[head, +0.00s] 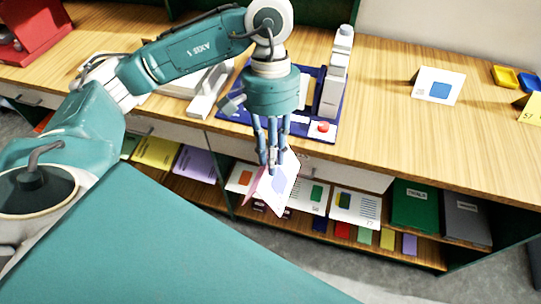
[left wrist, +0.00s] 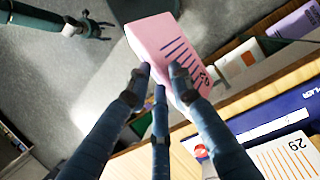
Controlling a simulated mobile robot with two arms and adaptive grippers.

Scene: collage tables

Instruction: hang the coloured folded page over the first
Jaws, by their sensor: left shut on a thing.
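My left gripper (head: 272,168) is shut on a folded page (head: 280,188), pink on one side and white with a pale violet patch on the other. It is held tilted in front of the table's front edge. The left wrist view shows the page's pink face (left wrist: 165,45) with dark lines between my left fingertips (left wrist: 160,80). Another white page (left wrist: 285,158) with lines and the number 29 is by the blue base (left wrist: 265,118); whether this is the first page is unclear. My right gripper (left wrist: 95,28) appears away over the floor, fingers spread, empty.
On the table (head: 385,125), the blue base carries a white upright device (head: 337,75) and a red button (head: 322,127). A white card (head: 438,86) stands to the right. Shelves below hold cards and a green binder (head: 414,205).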

